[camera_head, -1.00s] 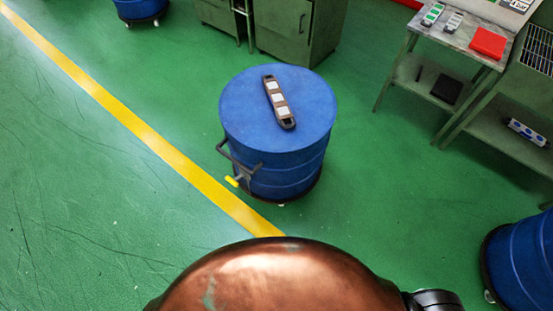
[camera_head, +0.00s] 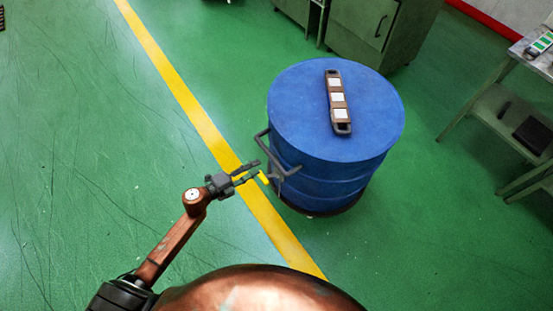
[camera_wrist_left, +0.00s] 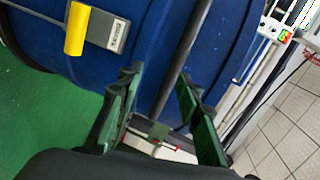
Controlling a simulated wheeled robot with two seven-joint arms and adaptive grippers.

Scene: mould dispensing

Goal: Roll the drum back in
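The blue drum (camera_head: 335,118) stands upright on a low dark base, just right of the yellow floor line, in the head view. It fills much of the left wrist view (camera_wrist_left: 145,50). A dark handle bar (camera_head: 276,157) sticks out from its left side, beside a yellow-tipped part (camera_head: 263,178), which also shows in the wrist view (camera_wrist_left: 76,28). My left gripper (camera_head: 254,172) is open, close to the handle. In the wrist view, the bar (camera_wrist_left: 186,55) runs across the gap between the fingers; I cannot tell whether they touch it. My right gripper is out of view.
A dark holder with white blocks (camera_head: 338,103) lies on the drum's lid. The yellow line (camera_head: 202,118) crosses the green floor. A green cabinet (camera_head: 375,28) stands behind the drum, a workbench (camera_head: 505,95) at the right.

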